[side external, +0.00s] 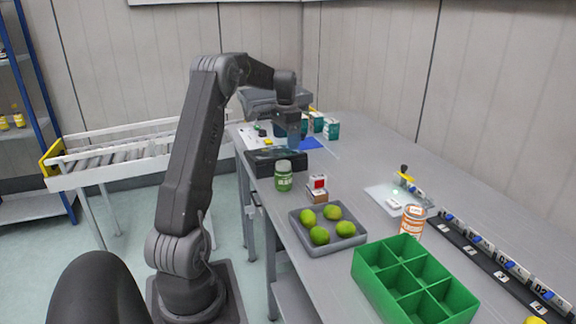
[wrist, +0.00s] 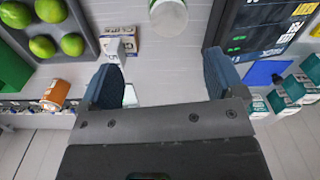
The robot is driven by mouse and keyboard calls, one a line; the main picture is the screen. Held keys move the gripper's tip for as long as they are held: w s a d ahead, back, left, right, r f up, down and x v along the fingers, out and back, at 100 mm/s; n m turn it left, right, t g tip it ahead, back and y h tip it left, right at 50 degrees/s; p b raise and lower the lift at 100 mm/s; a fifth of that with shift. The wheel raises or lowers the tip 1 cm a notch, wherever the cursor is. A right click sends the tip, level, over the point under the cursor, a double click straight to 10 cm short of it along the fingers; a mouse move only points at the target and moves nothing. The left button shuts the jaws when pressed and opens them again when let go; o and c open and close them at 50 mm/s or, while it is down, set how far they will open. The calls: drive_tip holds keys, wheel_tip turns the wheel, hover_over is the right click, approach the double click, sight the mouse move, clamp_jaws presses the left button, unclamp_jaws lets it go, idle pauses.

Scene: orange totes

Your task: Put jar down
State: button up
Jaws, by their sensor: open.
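A green jar (side external: 283,176) with a pale lid stands upright on the grey table, near its left edge. Its round white lid (wrist: 168,18) shows at the top of the wrist view, ahead of the fingers and apart from them. My gripper (side external: 294,138) hangs above the table behind the jar, over the area by the black case. In the wrist view my gripper (wrist: 163,80) has its two fingers spread wide with nothing between them. An orange and white jar (side external: 413,221) stands farther right, and it also shows in the wrist view (wrist: 55,95).
A black case (side external: 290,160) lies behind the green jar. A small box with a red face (side external: 318,184) stands to its right. A grey tray (side external: 331,246) of limes and a green divided bin (side external: 455,303) are nearer. Open table lies right of the small box.

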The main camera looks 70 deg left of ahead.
drive_tip(key=w+d+r+m+t+y, duration=0.1)
drive_tip(key=d+r, duration=0.4)
drive_tip(key=d, duration=0.8)
drive_tip(key=d+r+t, duration=0.1)
drive_tip(key=d+r, duration=0.3)
drive_tip(key=d, duration=0.8)
drive_tip(key=s+d+f+t, duration=0.1)
drive_tip(key=s+d, duration=0.6)
drive_tip(key=d, duration=0.2)
drive_tip(key=s+d+f+t+h, duration=0.1)
drive_tip(key=s+d+f+t, duration=0.1)
drive_tip(key=s+d, duration=0.5)
drive_tip(key=d, duration=0.2)
drive_tip(key=shift+s+d+m, duration=0.15)
drive_tip(key=shift+d+m, duration=0.15)
drive_tip(key=shift+m, duration=0.1)
